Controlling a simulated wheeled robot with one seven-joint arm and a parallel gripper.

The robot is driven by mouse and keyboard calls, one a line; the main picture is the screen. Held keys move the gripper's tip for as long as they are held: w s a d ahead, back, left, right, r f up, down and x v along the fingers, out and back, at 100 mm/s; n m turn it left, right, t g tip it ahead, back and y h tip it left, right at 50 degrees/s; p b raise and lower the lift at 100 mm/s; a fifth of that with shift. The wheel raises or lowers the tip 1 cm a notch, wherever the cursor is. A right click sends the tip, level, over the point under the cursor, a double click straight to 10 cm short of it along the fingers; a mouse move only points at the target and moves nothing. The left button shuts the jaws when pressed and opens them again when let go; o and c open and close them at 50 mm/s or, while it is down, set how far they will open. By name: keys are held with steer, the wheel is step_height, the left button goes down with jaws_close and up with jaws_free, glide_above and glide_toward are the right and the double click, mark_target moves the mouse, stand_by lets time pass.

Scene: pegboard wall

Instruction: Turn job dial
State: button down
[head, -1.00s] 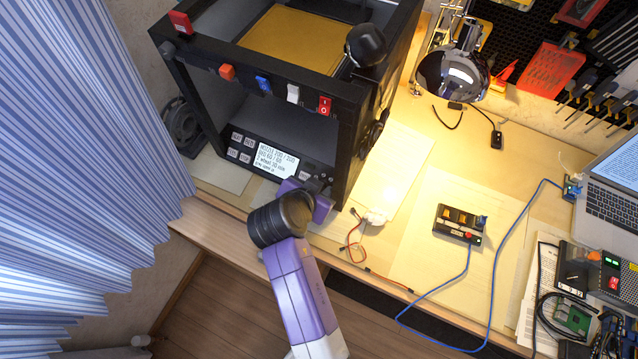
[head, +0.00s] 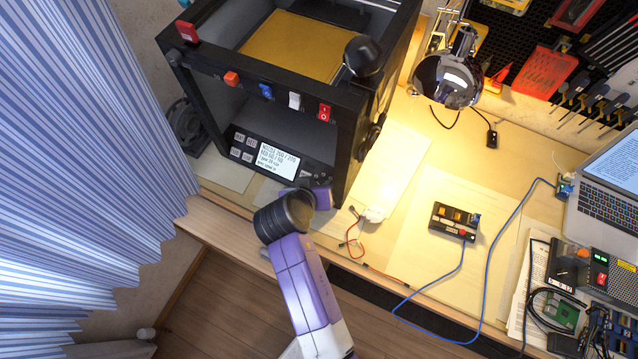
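A black-framed 3D printer (head: 345,150) with a gold bed (head: 292,46) stands on the desk. Its control panel at the lower front has a lit text screen (head: 277,161) and several small buttons (head: 242,147) to the left of the screen. The job dial cannot be made out; the panel's right end is partly covered by my arm. My gripper (head: 318,195), purple, is at the lower right of the panel, close to the printer's front. Its fingertips are hidden or too small to read, so its opening and any contact are unclear.
Red, orange, blue and white switches line the printer's upper front bar, with a red rocker switch (head: 324,112). A lamp (head: 447,80), a small black box (head: 454,220) with a blue cable and a laptop (head: 612,195) are to the right. A striped curtain (head: 75,170) hangs left.

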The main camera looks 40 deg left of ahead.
stand_by(0.4)
steer(key=c, duration=1.1)
jaws_free()
steer(key=shift+w+d, duration=0.1)
